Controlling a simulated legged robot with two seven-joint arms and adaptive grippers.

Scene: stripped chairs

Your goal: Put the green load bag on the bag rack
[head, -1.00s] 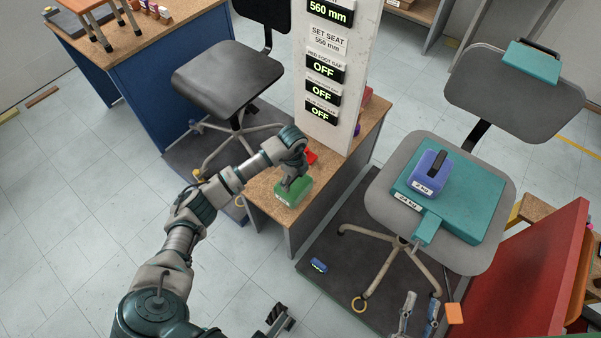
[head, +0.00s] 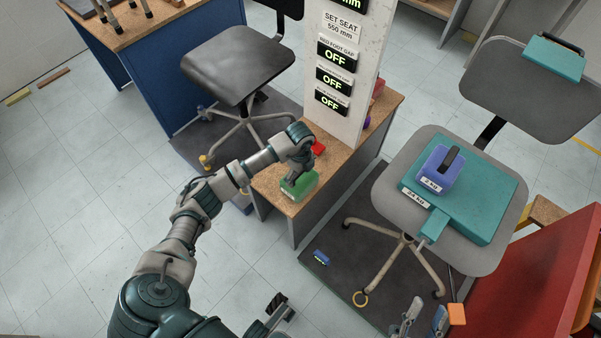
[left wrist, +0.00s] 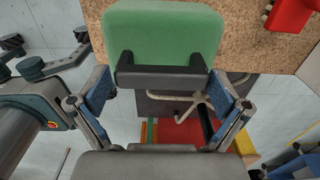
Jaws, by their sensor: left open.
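The green load bag (head: 300,187) sits on the wooden bench (head: 270,186) by the white sign post. In the left wrist view the bag (left wrist: 163,32) shows its dark handle (left wrist: 160,69) facing me. My left gripper (head: 298,174) is over the bag in the head view. In the left wrist view its open fingers (left wrist: 160,84) stand on either side of the handle, with the handle between them; contact is unclear. My right gripper (head: 423,317) is low in the head view, fingers apart and empty. I cannot pick out the bag rack for certain.
A grey chair (head: 390,185) at right carries a teal block (head: 483,222) and a blue weight (head: 438,172). A black chair (head: 238,65) stands behind the bench. A red object (head: 318,148) lies near the bag. A red panel (head: 535,280) stands at right.

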